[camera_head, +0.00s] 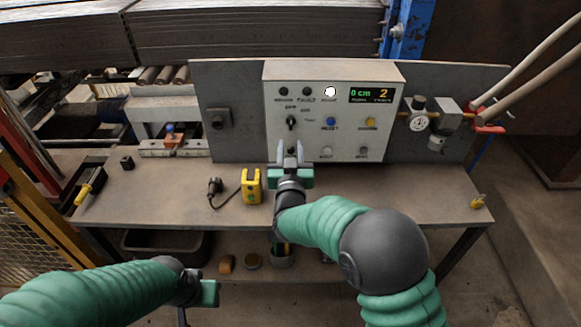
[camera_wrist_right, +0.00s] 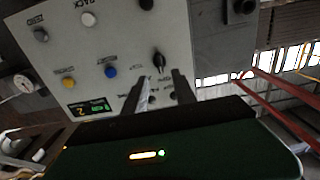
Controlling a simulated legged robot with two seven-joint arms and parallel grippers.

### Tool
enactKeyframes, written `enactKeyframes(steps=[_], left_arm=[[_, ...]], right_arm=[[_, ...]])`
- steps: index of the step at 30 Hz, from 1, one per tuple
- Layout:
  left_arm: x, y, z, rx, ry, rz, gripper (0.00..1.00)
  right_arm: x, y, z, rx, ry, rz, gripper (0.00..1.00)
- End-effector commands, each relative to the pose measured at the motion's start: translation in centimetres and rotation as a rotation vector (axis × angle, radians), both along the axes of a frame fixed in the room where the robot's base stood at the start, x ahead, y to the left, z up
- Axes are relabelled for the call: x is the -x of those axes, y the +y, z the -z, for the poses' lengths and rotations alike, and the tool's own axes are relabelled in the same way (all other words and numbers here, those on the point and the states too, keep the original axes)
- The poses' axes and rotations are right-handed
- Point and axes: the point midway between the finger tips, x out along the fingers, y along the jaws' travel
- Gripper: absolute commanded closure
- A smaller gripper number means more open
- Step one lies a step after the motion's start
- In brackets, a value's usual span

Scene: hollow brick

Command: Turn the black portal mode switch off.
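The black portal mode switch (camera_head: 291,121) is a small rotary knob on the left part of the white control panel (camera_head: 334,78). It also shows in the right wrist view (camera_wrist_right: 158,60), where the panel appears turned over. Its exact setting is too small to read. My right gripper (camera_head: 290,150) is in front of the panel, just below the switch, with its two fingers apart and nothing between them. In the right wrist view the fingertips (camera_wrist_right: 162,78) point toward the switch, apart from it. My left gripper (camera_head: 207,293) is low at the table's front; its fingers are unclear.
The panel has a blue button (camera_head: 331,122), a yellow button (camera_head: 370,122), a lit white lamp (camera_head: 330,91) and a green display (camera_head: 374,95). A yellow device (camera_head: 251,186) and a black corded object (camera_head: 214,187) lie on the table (camera_head: 400,195). The table's right side is mostly clear.

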Motion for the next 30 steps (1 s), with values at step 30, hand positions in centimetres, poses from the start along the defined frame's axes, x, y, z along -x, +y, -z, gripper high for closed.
enactKeyframes(steps=[30], left_arm=[[0.0, 0.0, 1.0, 0.000, 0.000, 0.000, 0.64]], right_arm=[[8.0, -2.2, 2.2, -0.007, 0.155, -0.046, 0.67]])
